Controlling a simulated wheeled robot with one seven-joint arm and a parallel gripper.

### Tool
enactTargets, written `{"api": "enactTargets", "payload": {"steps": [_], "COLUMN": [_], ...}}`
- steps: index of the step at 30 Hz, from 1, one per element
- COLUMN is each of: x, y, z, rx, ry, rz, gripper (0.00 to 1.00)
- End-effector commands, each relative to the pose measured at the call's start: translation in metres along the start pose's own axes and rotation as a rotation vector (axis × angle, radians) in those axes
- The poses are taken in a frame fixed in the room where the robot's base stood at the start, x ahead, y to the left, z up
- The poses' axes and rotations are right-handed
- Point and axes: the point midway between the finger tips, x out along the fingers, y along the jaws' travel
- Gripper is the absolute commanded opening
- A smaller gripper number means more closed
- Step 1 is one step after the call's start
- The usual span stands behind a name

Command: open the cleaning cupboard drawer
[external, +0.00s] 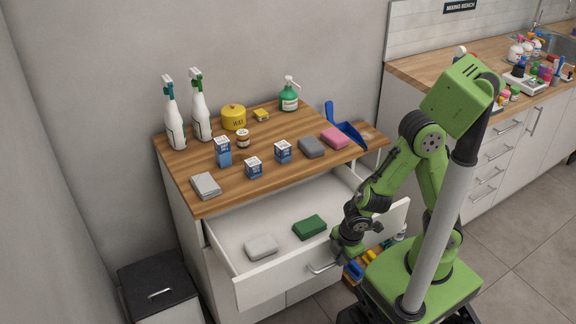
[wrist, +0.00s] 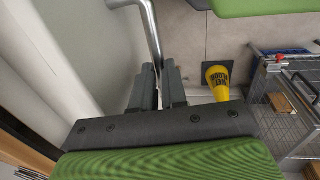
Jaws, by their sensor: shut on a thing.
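The cleaning cupboard (external: 187,195) has a wooden top. Its wide white drawer (external: 275,282) stands pulled well out, with the inside in plain sight. A pale grey block (external: 261,247) and a green sponge (external: 309,227) lie in the drawer. The metal bar handle (external: 322,268) is on the drawer's front. My gripper (external: 338,260) is at the right part of this handle. In the wrist view, the handle (wrist: 151,30) runs down between my two dark fingers (wrist: 160,88), which are shut on it. The gripped part is hidden between the fingers.
Spray bottles (external: 172,115), a yellow tin (external: 233,117), small boxes and sponges stand on the cupboard top. A black-lidded bin (external: 158,285) is at the left. A wire cart (wrist: 285,90) and a yellow cone-shaped item (wrist: 217,82) show in the wrist view.

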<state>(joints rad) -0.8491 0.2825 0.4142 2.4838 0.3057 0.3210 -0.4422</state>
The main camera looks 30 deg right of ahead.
Motion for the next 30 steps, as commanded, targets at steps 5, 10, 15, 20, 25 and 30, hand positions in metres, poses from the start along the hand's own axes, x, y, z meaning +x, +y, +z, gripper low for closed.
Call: {"api": "enactTargets", "payload": {"steps": [5, 10, 15, 20, 25, 30], "x": [0.000, 0.000, -0.002, -0.033, -0.084, -0.129], "y": [0.000, 0.001, 0.001, 0.002, 0.003, 0.002], "z": [-0.001, -0.001, 0.000, -0.001, -0.001, -0.001], "rx": [0.000, 0.000, 0.000, 0.001, 0.001, 0.000], "ry": [0.003, 0.002, 0.001, 0.006, 0.006, 0.006], "rz": [0.000, 0.000, 0.001, 0.004, 0.004, 0.003], "gripper": [0.31, 0.38, 0.38, 0.38, 0.38, 0.38]}}
